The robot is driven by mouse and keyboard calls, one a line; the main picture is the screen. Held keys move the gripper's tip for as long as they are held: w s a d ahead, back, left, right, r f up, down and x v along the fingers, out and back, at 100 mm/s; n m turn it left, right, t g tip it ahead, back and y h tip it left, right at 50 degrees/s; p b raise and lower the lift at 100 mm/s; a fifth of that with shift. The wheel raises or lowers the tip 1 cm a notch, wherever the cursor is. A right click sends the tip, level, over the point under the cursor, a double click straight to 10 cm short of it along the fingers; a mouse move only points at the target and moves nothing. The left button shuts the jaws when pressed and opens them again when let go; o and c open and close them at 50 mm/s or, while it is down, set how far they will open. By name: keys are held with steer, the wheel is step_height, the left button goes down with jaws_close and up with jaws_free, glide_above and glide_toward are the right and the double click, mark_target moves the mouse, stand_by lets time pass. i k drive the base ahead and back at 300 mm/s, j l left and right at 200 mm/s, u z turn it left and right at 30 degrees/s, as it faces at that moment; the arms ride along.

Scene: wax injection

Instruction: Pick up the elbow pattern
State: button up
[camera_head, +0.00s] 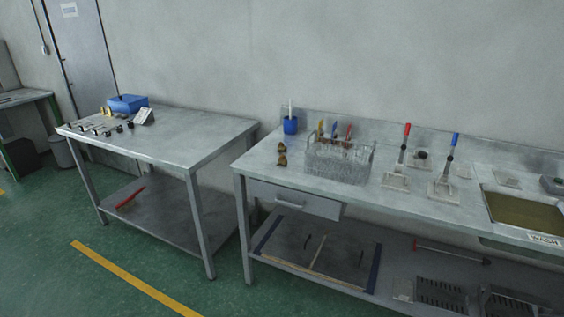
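A small brown, bent-looking piece (282,156) stands on the left end of the right-hand metal bench (262,168). It may be the elbow pattern, but it is too small to be sure. It sits left of a wire rack of clear glassware (340,163) and in front of a blue cup (291,125). Several small dark and metal pieces (100,128) lie on the left table (190,140), too small to name. My gripper is not in view.
A blue box (128,103) stands on the left table. Tools with red (405,140) and blue (451,155) handles stand upright on the right bench, near a sink-like basin (525,212) marked WASH. A drawer (295,199) sits under the bench. Green floor (130,255) is clear in front.

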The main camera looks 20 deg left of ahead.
mark_target(282, 160)
steer(key=i+j, duration=0.1)
steer(key=j, duration=0.45)
steer(key=i+j, duration=0.1)
steer(key=j, duration=1.05)
steer(key=i+j, duration=0.15)
steer(key=j, duration=0.45)
steer(key=i+j, duration=0.1)
steer(key=j, duration=0.45)
steer(key=i+j, duration=0.1)
steer(key=j, duration=0.5)
